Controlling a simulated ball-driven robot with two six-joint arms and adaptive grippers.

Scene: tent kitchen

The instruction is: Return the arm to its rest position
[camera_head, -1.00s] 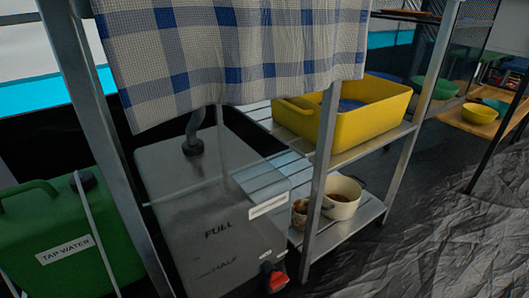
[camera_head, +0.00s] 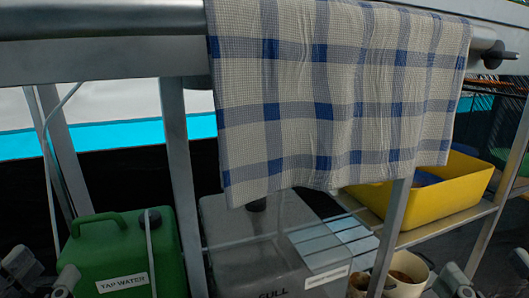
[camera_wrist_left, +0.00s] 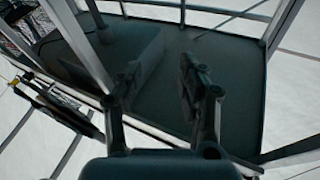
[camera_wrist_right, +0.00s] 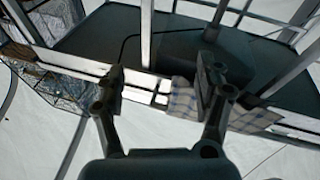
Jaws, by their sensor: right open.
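My left gripper (camera_head: 42,275) shows at the bottom left corner of the head view, in front of the green canister side. In the left wrist view, its two fingers (camera_wrist_left: 160,75) stand apart with nothing between them. My right gripper (camera_head: 488,275) shows at the bottom right corner of the head view, near the shelf. In the right wrist view, its fingers (camera_wrist_right: 160,75) are wide apart and empty. Most of both arms is out of the head view.
A checked towel (camera_head: 330,95) hangs from a metal rail (camera_head: 100,45) ahead. Metal posts (camera_head: 182,190) stand between.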

